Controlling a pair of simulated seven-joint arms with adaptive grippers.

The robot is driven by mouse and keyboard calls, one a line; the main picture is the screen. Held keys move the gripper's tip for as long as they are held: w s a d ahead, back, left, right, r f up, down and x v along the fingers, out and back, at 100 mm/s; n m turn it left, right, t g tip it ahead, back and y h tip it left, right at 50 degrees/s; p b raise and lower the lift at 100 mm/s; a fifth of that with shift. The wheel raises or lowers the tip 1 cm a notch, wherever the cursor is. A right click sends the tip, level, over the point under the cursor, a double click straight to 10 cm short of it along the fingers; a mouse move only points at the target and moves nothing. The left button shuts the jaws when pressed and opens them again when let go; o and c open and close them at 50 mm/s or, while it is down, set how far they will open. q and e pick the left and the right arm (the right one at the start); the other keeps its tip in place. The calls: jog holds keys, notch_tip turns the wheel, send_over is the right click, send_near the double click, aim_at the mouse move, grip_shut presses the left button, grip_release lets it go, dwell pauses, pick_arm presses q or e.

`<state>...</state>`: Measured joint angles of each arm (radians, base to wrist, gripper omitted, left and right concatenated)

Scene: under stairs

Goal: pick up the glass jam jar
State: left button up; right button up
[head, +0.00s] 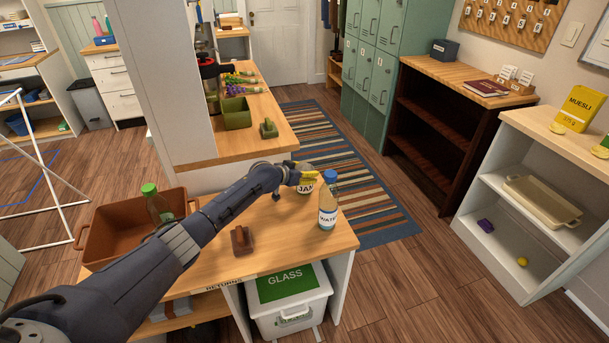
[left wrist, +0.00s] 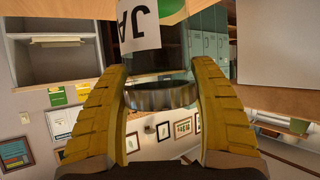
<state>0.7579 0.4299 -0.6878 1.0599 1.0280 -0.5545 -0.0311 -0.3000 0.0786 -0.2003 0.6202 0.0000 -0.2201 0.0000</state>
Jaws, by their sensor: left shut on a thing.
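The glass jam jar (head: 305,188) is at the back of the wooden counter, its white label partly readable. My left gripper (head: 303,174) reaches it from the left, with yellow fingers at its top. In the left wrist view the jar's label (left wrist: 138,24) is upside down, and the ridged lid (left wrist: 160,96) sits between the two yellow fingers (left wrist: 160,72). The left gripper is shut on the jar. The arm and gripper hide part of the jar, and I cannot tell whether its base touches the counter. My right gripper is not in view.
A water bottle (head: 328,206) with a blue cap stands close to the jar's right. A brown crate (head: 105,236) with a green-capped bottle (head: 158,207) is at the left. A glass bin (head: 290,318) stands below.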

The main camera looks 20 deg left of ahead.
pick_arm(q)
jog(key=shift+r, duration=0.2)
notch_tip(320, 180, up, 19)
dwell(1.4)
jog(key=shift+r, duration=0.25)
dwell(0.3)
jog(key=o, duration=1)
jog(key=shift+c, duration=0.2)
jog(key=c, duration=1)
jog(key=shift+a, duration=0.1)
